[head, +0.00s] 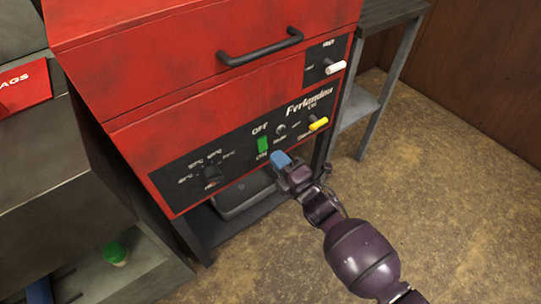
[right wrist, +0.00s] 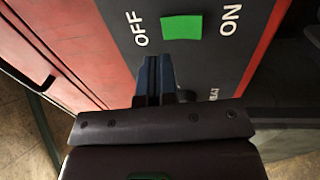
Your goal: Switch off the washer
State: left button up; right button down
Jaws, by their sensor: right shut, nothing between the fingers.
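The washer (head: 150,90) is a red cabinet with a black control panel (head: 230,165) on its front. A green rectangular switch (head: 262,144) sits on the panel, with OFF above it and ON below it. In the right wrist view the green switch (right wrist: 181,27) lies between the words OFF and ON. My right gripper (head: 280,159) is shut and empty, its blue fingertips just right of and below the switch. In the right wrist view the fingertips (right wrist: 155,60) are just below the switch in the picture; I cannot tell whether they touch the panel. My left gripper is out of view.
A black dial (head: 211,175) is on the panel's left, a yellow knob (head: 318,124) and a white knob (head: 335,67) on its right. A black handle (head: 260,48) crosses the upper front. A grey metal stand (head: 372,100) is at right. The floor (head: 450,190) at right is clear.

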pick_arm(q)
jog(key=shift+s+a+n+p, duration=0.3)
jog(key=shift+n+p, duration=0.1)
jog(key=shift+p, duration=0.65)
pick_arm(e)
jog(key=r+v, duration=0.1)
jog(key=v, duration=0.7)
jog(key=shift+s+d+r, duration=0.25)
jog(key=shift+d+r, duration=0.05)
jog(key=shift+r, duration=0.1)
